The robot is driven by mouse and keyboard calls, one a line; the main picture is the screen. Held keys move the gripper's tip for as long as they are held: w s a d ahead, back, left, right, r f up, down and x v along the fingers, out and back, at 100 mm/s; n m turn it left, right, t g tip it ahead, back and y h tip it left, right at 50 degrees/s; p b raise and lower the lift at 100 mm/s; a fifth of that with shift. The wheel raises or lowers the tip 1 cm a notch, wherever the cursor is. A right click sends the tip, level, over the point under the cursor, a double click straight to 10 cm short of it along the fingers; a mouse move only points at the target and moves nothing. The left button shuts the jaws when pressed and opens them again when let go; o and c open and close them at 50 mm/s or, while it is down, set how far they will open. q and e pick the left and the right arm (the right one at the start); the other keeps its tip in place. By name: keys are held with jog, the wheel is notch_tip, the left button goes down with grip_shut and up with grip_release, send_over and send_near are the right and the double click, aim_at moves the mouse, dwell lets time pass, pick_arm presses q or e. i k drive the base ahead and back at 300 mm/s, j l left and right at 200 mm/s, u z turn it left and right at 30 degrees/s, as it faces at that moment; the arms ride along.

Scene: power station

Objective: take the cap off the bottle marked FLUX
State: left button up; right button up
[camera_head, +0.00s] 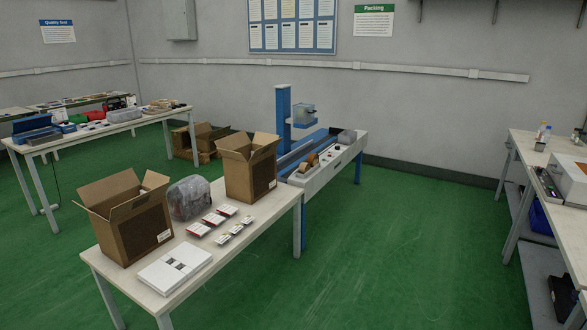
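Two small bottles stand close together on the right-hand bench in the head view, near its far end. One is a pale bottle (541,131) with a blue-looking top. Beside it is a whitish bottle (546,136). They are too small for me to read any FLUX marking or make out a cap clearly. Neither of my grippers is in view.
The right bench (518,144) also holds a grey box (568,180) nearer me. A packing table (262,211) with open cardboard boxes (130,220) stands at centre left, with a conveyor bench (345,155) behind it. Green floor (400,250) is clear between them.

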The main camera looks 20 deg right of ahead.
aim_at(542, 128)
jog(key=i+l+z, duration=0.95)
jog(key=i+z, duration=0.55)
jog(key=i, duration=3.9)
jog(key=i+z, duration=0.25)
jog(key=i, duration=0.25)
jog(key=i+j+z, duration=0.25)
jog(key=i, duration=0.2)
jog(key=i+j+z, duration=0.1)
jog(key=i+z, duration=0.15)
jog(key=i, duration=0.25)
jog(key=i+j+z, duration=0.25)
jog(key=i+j, duration=0.05)
jog(key=i, duration=0.1)
